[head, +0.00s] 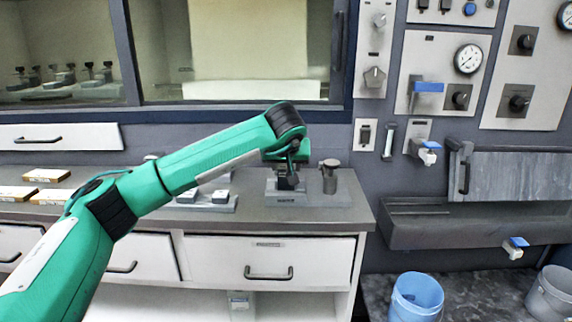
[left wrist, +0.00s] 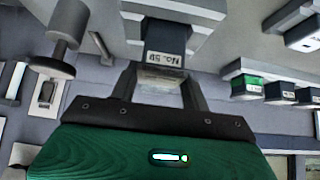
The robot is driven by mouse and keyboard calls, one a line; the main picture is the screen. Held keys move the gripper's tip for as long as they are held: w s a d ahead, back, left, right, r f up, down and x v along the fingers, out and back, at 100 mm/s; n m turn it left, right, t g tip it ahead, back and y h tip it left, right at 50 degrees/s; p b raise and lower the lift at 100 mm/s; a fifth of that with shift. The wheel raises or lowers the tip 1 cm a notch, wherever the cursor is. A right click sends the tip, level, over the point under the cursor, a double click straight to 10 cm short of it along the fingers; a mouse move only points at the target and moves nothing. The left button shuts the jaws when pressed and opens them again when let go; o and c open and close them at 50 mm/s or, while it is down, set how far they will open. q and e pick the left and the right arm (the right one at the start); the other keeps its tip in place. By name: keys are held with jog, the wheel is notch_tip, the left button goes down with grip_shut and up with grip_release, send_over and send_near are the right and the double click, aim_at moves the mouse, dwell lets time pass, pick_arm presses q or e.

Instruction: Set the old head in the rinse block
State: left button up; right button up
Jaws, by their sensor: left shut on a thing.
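My left gripper (head: 288,177) is above the counter at the back, shut on a dark head with a pale label. In the left wrist view the head (left wrist: 165,45) sits between the two fingers (left wrist: 163,92), its label reading roughly "No. 59". The head meets a pale grey block (left wrist: 188,12), which I take to be the rinse block; in the head view this block (head: 272,190) stands on a grey plate. I cannot tell how deep the head is seated. My right gripper is not in view.
A metal cylinder (head: 330,176) stands right beside the block; it also shows in the left wrist view (left wrist: 60,42). Small heads on a rack (head: 208,205) lie to the left. Flat boxes (head: 47,176) lie farther left. A sink (head: 470,222) and blue bucket (head: 416,297) are at right.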

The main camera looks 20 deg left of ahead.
pick_arm(q)
jog(key=shift+f, duration=0.45)
jog(key=o, duration=1.2)
jog(key=shift+c, duration=0.2)
jog(key=shift+f, duration=0.1)
